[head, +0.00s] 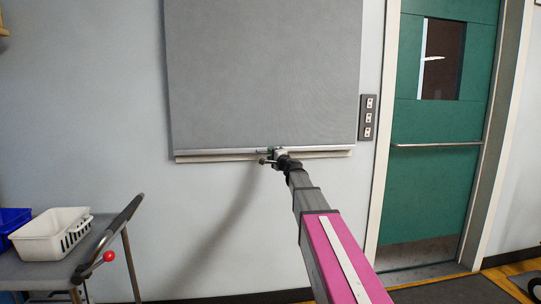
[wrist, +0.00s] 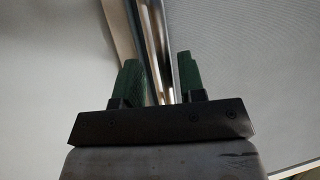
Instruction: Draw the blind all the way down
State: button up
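The grey blind (head: 262,75) hangs on the wall, unrolled over a large part of it. Its pale bottom bar (head: 215,151) lies just above a cream sill strip (head: 330,154), with little gap between them. My gripper (head: 267,156) is at the middle of the bottom bar. The exact contact at the fingertips is hard to see. The window behind the blind is hidden.
A grey cart (head: 60,268) with a white basket (head: 52,233) and a blue bin (head: 12,222) stands at the lower left. A switch panel (head: 368,118) and a green door (head: 435,180) are to the right. The wall left of the blind is clear.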

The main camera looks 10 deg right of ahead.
jog(key=v, duration=0.9)
jog(key=shift+s, duration=0.3)
jog(key=shift+d+f, duration=0.1)
jog(key=s+a+f+n+g, duration=0.4)
jog(key=s+f, duration=0.3)
jog(key=f, duration=0.6)
jog(key=s+a+f+n+g, duration=0.2)
jog(key=s+f+n+g, duration=0.3)
jog(key=f, duration=0.8)
jog(key=s+d+f+n+g+h, duration=0.1)
jog(key=s+d+f+g+h, duration=0.2)
jog(key=s+f, duration=0.5)
jog(key=s+d+f+n+g+h, duration=0.2)
jog(key=s+d+f+g+h, duration=0.2)
jog(key=s+f, duration=0.5)
jog(key=s+g+h, duration=0.1)
jog(key=s+g, duration=0.1)
jog(key=s, duration=0.2)
jog(key=shift+s, duration=0.25)
